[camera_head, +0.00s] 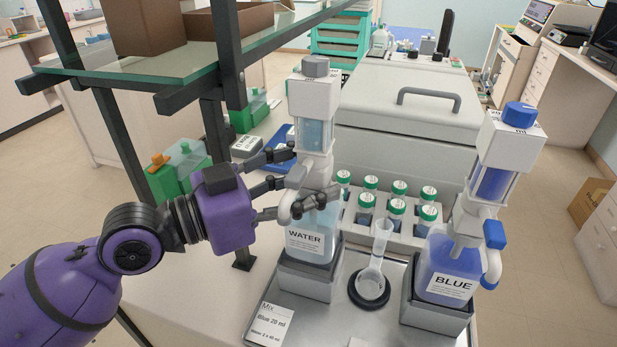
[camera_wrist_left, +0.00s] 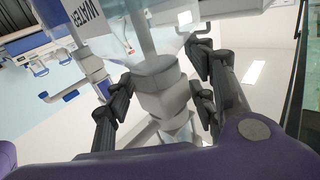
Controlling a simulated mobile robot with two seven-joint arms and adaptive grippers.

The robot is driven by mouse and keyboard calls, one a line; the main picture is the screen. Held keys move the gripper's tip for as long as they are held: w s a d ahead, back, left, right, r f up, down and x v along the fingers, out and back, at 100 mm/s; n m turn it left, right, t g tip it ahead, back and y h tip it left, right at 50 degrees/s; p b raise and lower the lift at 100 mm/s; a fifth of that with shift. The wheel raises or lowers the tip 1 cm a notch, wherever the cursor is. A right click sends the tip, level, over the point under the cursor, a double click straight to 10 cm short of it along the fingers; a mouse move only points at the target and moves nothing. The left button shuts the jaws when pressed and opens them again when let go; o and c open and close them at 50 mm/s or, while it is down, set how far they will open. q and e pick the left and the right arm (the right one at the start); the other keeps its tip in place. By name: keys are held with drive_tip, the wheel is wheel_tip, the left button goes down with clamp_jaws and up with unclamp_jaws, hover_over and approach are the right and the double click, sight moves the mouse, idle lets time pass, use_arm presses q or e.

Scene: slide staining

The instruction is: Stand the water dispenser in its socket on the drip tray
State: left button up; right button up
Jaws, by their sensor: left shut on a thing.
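The water dispenser (camera_head: 305,240) is a clear bottle with a WATER label, a white pump body and a grey cap. It looks upright, its lower end at the left grey socket (camera_head: 304,281) on the metal drip tray (camera_head: 335,321). Whether its base rests fully on the socket floor is hidden by the socket walls. My left gripper (camera_head: 310,182) is shut on the dispenser's white neck, coming from the left. In the left wrist view, the fingers lie on both sides of the white neck (camera_wrist_left: 160,88). My right gripper is not in view.
The blue dispenser (camera_head: 452,262) stands in the right socket. A rack of green-capped bottles (camera_head: 347,216) stands behind. A dark shelf post (camera_head: 226,52) rises near my left arm. A Mix card (camera_head: 268,325) lies front left.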

use_arm(q)
drive_tip(key=shift+s+r, duration=0.1)
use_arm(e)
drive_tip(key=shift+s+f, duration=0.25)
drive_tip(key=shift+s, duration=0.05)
use_arm(q)
drive_tip(key=shift+f, duration=0.25)
idle(0.5)
drive_tip(key=shift+f+b, duration=0.3)
drive_tip(key=shift+b, duration=0.1)
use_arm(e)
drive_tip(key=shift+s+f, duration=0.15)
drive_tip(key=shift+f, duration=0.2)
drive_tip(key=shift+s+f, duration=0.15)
use_arm(q)
drive_tip(key=shift+f+b, duration=0.3)
drive_tip(key=shift+f, duration=0.15)
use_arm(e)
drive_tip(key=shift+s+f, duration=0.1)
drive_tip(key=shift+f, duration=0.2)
